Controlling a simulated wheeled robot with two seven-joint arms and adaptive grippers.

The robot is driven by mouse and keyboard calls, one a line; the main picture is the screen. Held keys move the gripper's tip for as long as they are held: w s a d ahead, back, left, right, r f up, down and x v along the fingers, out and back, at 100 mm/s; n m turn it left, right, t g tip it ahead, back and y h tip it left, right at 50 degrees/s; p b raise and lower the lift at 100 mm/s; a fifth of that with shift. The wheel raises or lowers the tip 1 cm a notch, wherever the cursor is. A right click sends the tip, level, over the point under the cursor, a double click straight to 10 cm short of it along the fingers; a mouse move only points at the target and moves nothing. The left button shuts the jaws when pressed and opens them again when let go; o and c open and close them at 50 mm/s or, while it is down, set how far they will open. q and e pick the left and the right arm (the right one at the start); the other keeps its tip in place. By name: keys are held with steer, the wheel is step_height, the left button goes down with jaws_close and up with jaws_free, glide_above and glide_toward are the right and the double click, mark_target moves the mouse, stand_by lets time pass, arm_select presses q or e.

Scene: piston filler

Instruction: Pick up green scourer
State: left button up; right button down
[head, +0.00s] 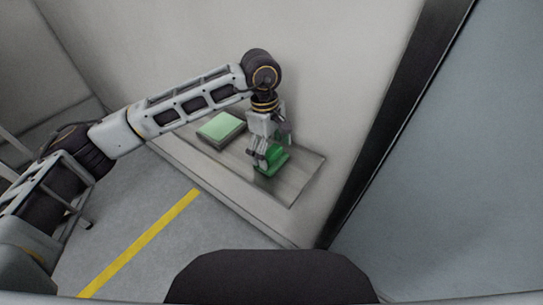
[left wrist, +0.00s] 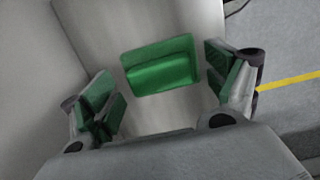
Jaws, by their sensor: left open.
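The green scourer (head: 276,159) lies on a grey tray or mat (head: 304,178) on the low ledge by the wall. In the left wrist view the scourer (left wrist: 160,66) is a bright green block, seen between and beyond my open fingers. My left gripper (head: 266,156) points down right over it and partly hides it in the head view. In the left wrist view my left gripper (left wrist: 168,98) has green pads on both fingers, spread wide with nothing between them. I cannot tell whether the fingers touch the scourer. My right gripper is not in view.
A pale green block or pad (head: 221,127) lies on the ledge (head: 222,186) left of the gripper. The wall (head: 330,60) rises close behind. A dark-edged grey panel (head: 460,170) stands at the right. A yellow line (head: 140,243) crosses the open floor.

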arm_select(q)
steer(key=shift+f, duration=0.45)
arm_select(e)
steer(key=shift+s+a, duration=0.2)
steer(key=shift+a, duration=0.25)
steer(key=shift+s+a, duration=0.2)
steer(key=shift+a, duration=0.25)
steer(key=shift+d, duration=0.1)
arm_select(q)
steer(key=c, duration=0.9)
steer(key=shift+c, duration=1.1)
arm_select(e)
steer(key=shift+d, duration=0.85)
